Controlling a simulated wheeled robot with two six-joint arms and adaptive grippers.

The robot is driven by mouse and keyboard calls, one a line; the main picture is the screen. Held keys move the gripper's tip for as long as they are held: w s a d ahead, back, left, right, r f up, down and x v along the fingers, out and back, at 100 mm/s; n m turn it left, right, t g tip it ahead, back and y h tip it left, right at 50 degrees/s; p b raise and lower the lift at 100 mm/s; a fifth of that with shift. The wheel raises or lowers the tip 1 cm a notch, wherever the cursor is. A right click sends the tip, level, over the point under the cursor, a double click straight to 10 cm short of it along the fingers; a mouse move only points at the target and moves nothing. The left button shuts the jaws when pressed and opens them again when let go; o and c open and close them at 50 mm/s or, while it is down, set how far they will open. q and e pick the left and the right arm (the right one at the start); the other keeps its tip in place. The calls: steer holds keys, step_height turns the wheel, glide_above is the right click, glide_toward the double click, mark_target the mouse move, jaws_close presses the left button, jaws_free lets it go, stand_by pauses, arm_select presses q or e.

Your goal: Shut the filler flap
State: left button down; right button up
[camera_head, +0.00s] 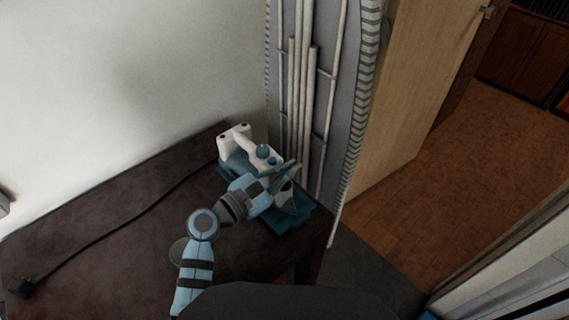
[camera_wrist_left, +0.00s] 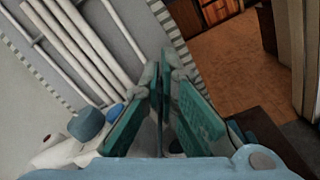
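A white and teal appliance (camera_head: 237,140) with blue knobs stands at the right end of a dark tabletop. My left gripper (camera_head: 296,188) is over its near right part, above the teal base (camera_head: 307,217), and hides much of it. In the left wrist view the gripper's teal fingers (camera_wrist_left: 161,72) lie close together. Whether they are fully closed or touching the appliance is unclear. A blue knob (camera_wrist_left: 88,123) and white body (camera_wrist_left: 60,155) show left of the fingers. I cannot make out the filler flap or its position. My right gripper is not in view.
The dark tabletop (camera_head: 100,235) is clear to the left except for a black cable (camera_head: 130,222) ending in a plug (camera_head: 22,287). White pipes (camera_head: 298,85) rise close behind the appliance. A wooden door (camera_head: 405,90) stands at right.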

arm_select(q)
steer(key=shift+s+d+f+m, duration=0.25)
steer(key=shift+d+m, duration=0.05)
steer(key=shift+m, duration=0.6)
steer(key=c, duration=2.3)
jaws_free()
steer(key=o, duration=0.5)
steer(key=shift+c, duration=0.2)
steer(key=shift+s, duration=0.1)
